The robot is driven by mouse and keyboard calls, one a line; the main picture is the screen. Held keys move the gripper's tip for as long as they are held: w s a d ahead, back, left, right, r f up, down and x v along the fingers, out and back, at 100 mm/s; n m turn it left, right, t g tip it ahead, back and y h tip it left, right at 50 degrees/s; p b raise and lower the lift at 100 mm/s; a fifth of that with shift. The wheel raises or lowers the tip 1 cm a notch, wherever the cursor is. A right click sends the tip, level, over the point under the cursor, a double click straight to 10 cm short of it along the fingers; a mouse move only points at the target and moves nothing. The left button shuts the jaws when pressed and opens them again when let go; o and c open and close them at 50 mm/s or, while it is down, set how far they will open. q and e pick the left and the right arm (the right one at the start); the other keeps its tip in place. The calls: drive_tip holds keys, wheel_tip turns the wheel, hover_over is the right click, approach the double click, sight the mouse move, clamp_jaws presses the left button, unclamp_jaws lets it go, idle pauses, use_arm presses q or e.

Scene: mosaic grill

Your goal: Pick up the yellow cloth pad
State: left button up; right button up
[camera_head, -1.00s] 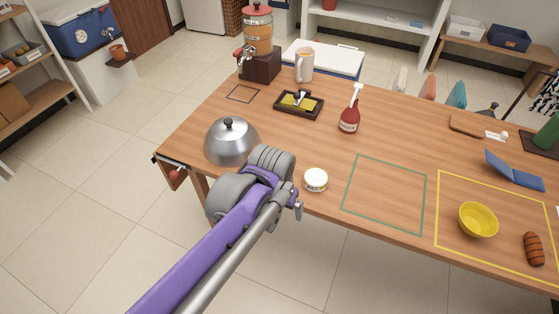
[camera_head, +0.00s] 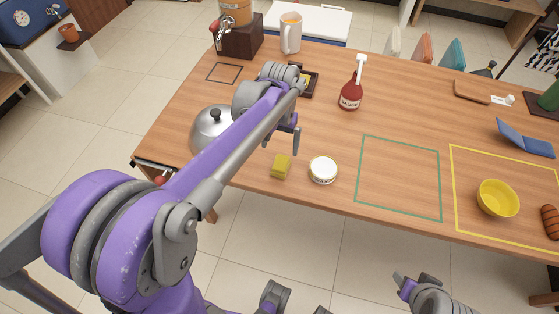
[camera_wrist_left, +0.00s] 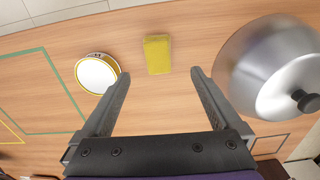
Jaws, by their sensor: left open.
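The yellow pad (camera_head: 281,166), a small block shape, lies on the wooden table near its front edge, just left of a round white-topped tin. My left gripper (camera_head: 295,140) is open and empty, with its fingers above the table, a little behind and right of the pad in the head view. In the left wrist view the pad (camera_wrist_left: 157,54) lies beyond the fingertips, about centred between the two open fingers (camera_wrist_left: 157,76), and apart from them. My right gripper (camera_head: 416,281) shows low in the head view, below the table's front edge; its jaw state is unclear.
The white-topped tin (camera_head: 323,170) stands right of the pad. A metal dome lid (camera_head: 212,128) stands left of it, partly behind my left arm. A red sauce bottle (camera_head: 350,96) and a dark tray (camera_head: 309,90) stand farther back. The green-outlined area (camera_head: 400,178) is empty.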

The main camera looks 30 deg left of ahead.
sight(281, 162)
use_arm(q)
wheel_tip(281, 162, down, 4)
drive_tip(key=shift+s+d, duration=0.1)
drive_tip(key=shift+d, duration=0.05)
drive_tip(key=f, duration=0.3)
drive_tip(key=f+b, duration=0.1)
drive_tip(key=f, duration=0.1)
drive_tip(key=shift+w+f, duration=0.2)
drive_tip(key=shift+f, duration=0.2)
drive_tip(key=c, duration=1.4)
drive_tip(key=shift+r, duration=0.15)
drive_tip(key=shift+c, duration=0.2)
wheel_tip(281, 162, up, 10)
drive_tip(key=shift+f+p, duration=0.1)
drive_tip(key=shift+p, duration=0.5)
